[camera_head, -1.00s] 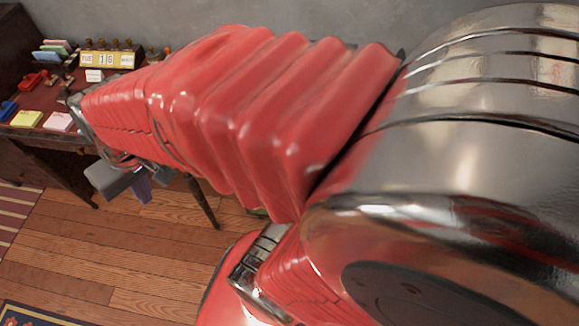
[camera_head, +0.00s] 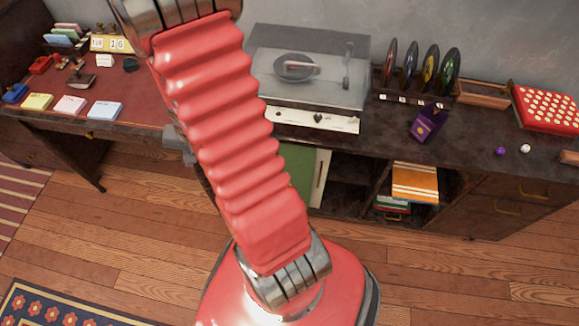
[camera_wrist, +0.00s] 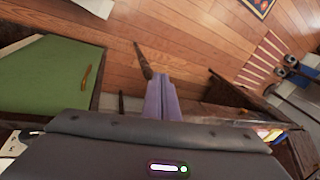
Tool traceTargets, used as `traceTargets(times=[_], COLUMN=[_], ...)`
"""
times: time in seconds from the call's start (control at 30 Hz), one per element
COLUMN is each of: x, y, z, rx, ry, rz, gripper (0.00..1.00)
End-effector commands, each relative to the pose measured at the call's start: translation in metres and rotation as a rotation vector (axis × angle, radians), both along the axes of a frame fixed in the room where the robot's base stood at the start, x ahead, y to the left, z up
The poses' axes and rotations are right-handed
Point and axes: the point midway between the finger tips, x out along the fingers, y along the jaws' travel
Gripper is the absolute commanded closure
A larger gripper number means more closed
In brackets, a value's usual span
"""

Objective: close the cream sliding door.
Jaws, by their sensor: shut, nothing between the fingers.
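The cream sliding door (camera_head: 320,178) shows as a narrow upright strip with a dark handle, under the record player in the head view. A green door panel (camera_head: 299,170) stands at its left, partly behind my arm. A dark open compartment lies to its right. In the wrist view the green panel (camera_wrist: 45,75) with a brass handle fills the left side. My gripper's purple fingers (camera_wrist: 161,97) are shut and empty, to the right of this panel and apart from it. In the head view my arm hides the fingers.
A record player (camera_head: 308,85) stands on the dark cabinet top. A purple object (camera_head: 428,122), a disc rack and a red dotted box (camera_head: 547,108) are to the right. Orange-striped books (camera_head: 414,182) sit in the lower shelf. A desk with note pads (camera_head: 70,105) stands left. Wooden floor is clear in front.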

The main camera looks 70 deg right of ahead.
Motion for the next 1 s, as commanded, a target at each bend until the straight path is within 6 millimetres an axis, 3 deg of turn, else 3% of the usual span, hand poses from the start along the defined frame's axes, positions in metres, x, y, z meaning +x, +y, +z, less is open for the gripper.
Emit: traceTargets(times=[0.03,0.27,0.37,0.5,0.6,0.73,0.83,1.0], x=[-0.005,-0.039,-0.067,-0.122,-0.163,-0.203,-0.219,-0.228], y=[-0.014,-0.078,-0.105,-0.138,-0.153,-0.162,-0.165,-0.166], z=[-0.016,-0.078,-0.105,-0.133,-0.141,-0.135,-0.127,-0.121], rx=[-0.008,-0.104,-0.167,-0.277,-0.358,-0.436,-0.473,-0.495], ry=[0.013,0.094,0.16,0.303,0.429,0.575,0.647,0.69], rz=[-0.053,-0.288,-0.393,-0.529,-0.598,-0.637,-0.633,-0.613], gripper=[1.0,1.0,1.0,1.0,1.0,1.0,1.0,1.0])
